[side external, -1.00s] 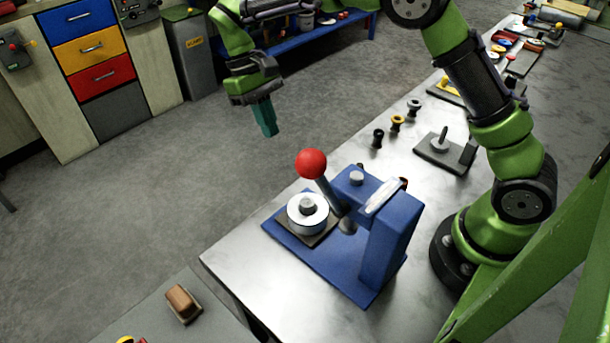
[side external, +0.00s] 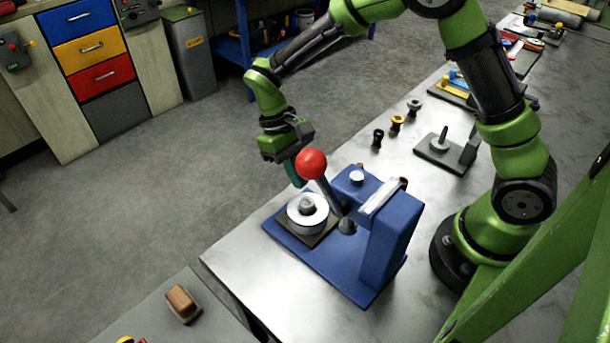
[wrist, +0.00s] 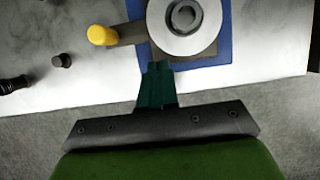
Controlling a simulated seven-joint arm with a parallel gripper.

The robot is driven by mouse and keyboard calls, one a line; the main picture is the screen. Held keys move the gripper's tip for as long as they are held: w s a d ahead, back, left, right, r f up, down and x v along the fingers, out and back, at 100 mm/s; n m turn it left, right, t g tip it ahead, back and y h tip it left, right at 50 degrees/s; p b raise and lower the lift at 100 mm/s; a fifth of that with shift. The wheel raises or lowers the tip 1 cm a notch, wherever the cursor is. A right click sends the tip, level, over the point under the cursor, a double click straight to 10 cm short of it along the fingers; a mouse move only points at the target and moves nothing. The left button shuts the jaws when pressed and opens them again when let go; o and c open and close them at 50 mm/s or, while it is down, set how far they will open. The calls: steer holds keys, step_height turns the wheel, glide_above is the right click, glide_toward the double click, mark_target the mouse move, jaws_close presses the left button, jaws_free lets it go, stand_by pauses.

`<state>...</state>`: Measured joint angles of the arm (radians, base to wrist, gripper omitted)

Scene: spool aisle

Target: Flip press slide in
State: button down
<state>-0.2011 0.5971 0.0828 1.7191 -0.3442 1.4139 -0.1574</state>
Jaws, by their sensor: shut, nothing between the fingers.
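The blue press (side external: 392,232) stands at the table's near end, with its red-balled lever (side external: 311,164) sticking up at a tilt. A silver disc-shaped spool (side external: 308,214) with a grey hub sits on a dark plate (side external: 327,237) at the press's open front. The spool also shows in the wrist view (wrist: 186,16), where a dark bar with a yellow knob (wrist: 101,35) extends left from the plate. My gripper (side external: 299,178) is shut and empty, beside the lever's ball. In the wrist view its fingertips (wrist: 157,67) are close to the plate's edge; I cannot tell whether they touch.
A side bench holds a brown block (side external: 183,302). Drawers and a bin (side external: 188,52) stand across the open floor.

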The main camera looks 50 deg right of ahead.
mark_target(323, 201)
steer(key=shift+s, duration=0.1)
steer(key=s, duration=0.6)
steer(key=shift+s, duration=0.35)
